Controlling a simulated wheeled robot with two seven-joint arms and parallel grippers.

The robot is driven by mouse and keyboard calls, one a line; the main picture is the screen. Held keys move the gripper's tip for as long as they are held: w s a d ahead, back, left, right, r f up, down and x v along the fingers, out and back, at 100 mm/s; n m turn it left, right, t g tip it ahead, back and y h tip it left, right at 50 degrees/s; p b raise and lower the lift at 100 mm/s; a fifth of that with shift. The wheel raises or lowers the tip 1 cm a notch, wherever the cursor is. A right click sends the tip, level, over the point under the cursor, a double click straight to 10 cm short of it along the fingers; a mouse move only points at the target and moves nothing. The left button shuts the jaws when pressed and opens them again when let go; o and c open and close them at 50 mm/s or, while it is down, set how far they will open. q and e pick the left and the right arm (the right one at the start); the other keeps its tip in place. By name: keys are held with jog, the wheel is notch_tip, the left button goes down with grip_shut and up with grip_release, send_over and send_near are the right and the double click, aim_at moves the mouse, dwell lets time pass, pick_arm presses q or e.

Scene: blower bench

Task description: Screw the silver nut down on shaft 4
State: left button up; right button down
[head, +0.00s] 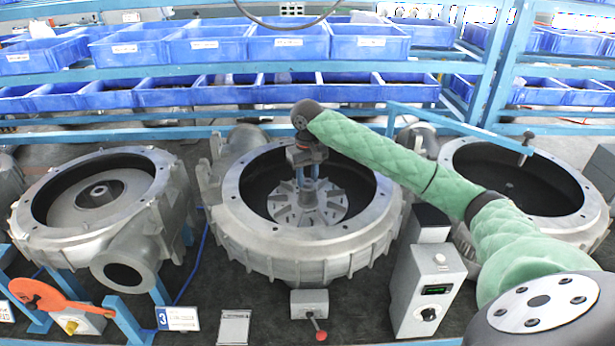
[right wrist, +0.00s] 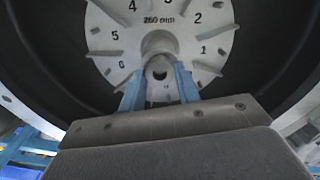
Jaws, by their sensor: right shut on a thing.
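My right gripper (head: 308,184) points down into the middle blower housing (head: 232,215), at the centre of a silver finned impeller (head: 287,214). In the right wrist view its blue fingers (right wrist: 159,88) are shut on the silver nut (right wrist: 159,71) at the impeller's hub. The impeller face (right wrist: 122,38) carries numbers and radial fins. The shaft under the nut is mostly hidden, so I cannot tell how far down the nut sits. No legible number marks this shaft as 4. My left gripper is not in view.
Another housing (head: 178,180) stands at left with a side outlet, and a third (head: 589,212) at right, partly behind my arm. Blue bins (head: 208,46) line the back.

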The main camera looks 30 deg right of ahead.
jog(key=m, duration=0.6)
jog(key=shift+a+f, duration=0.1)
jog(key=shift+f, duration=0.05)
jog(key=m, duration=0.7)
jog(key=shift+m, duration=0.4)
jog(key=m, duration=0.4)
jog(key=shift+m, duration=0.4)
jog(key=m, duration=0.4)
jog(key=c, duration=1.3)
grip_release()
jog(key=shift+a, duration=0.15)
